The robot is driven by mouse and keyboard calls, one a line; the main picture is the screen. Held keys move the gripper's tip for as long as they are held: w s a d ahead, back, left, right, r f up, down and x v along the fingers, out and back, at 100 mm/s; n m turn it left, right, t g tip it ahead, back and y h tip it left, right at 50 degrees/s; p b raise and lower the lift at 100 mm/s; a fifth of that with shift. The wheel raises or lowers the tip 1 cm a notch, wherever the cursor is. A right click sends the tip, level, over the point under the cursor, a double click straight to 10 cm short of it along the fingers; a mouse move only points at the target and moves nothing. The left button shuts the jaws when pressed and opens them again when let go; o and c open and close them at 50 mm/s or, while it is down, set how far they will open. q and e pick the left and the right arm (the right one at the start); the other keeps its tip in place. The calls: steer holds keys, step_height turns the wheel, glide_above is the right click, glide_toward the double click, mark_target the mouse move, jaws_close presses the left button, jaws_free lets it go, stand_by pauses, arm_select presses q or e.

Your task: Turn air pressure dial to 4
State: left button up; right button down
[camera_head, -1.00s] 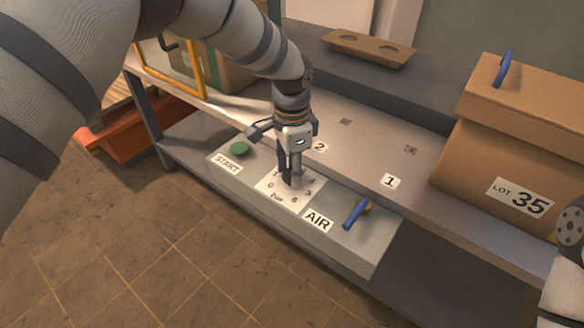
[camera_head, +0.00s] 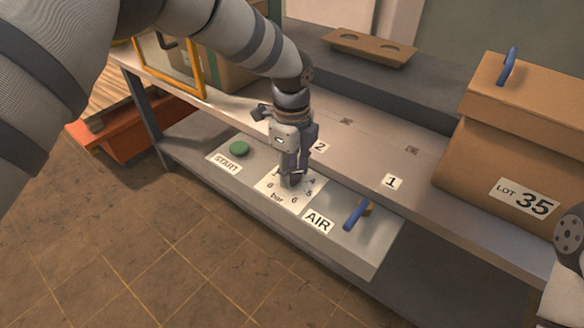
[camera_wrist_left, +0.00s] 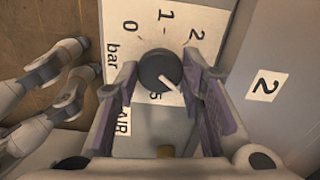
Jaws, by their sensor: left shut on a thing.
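The air pressure dial's dark round knob (camera_wrist_left: 158,70) shows in the left wrist view, on a white plate (camera_wrist_left: 146,32) marked "bar". Its white pointer aims to the lower right there, past the 2 and short of the 5; the number it faces is hidden by a finger. My left gripper (camera_head: 291,181) comes down on the dial from above, and its fingers (camera_wrist_left: 160,80) are shut on the knob from both sides. In the head view, the plate (camera_head: 272,199) shows 4, 5 and 6, with the knob mostly hidden. My right gripper is not in view.
The grey panel also carries a green START button (camera_head: 239,149) and a blue-handled AIR lever (camera_head: 355,213) to the right of the dial. A brown LOT 35 box (camera_head: 470,165) stands on the bench at right. An orange crate (camera_head: 110,142) is at left.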

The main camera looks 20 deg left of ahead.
mark_target(292, 174)
arm_select(q)
steer(key=shift+m, duration=0.5)
stand_by(0.3)
steer(key=o, duration=1.1)
steer(key=shift+o, duration=0.2)
steer(key=shift+r, duration=0.1)
step_height(292, 174, up, 12)
